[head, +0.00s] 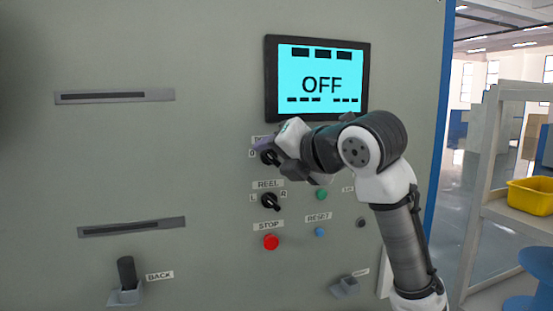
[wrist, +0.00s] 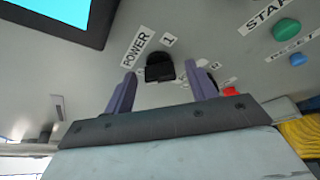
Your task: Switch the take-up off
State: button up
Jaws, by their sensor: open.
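The grey cabinet panel (head: 210,180) carries a dark-framed screen (head: 322,80) that reads OFF on cyan. Below it is the POWER switch, a black rotary knob (wrist: 159,68), partly hidden by my gripper in the head view (head: 268,157). A 0 shows left of it in the head view and a 1 beside POWER in the wrist view. My gripper (wrist: 160,74) is open, its two purple fingers either side of the knob with gaps visible. I cannot tell whether either finger touches it.
Below are the REEL knob (head: 270,202) marked L and R, the red STOP button (head: 271,242), the blue RESET button (head: 319,231) and a green START button (head: 321,194). A BACK lever (head: 126,275) stands lower left. A shelf with a yellow bin (head: 531,195) stands right.

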jog(key=b+v, duration=0.3)
jog(key=v, duration=1)
jog(key=shift+s, duration=0.2)
jog(key=shift+s+d+f, duration=0.1)
jog(key=shift+d, duration=0.05)
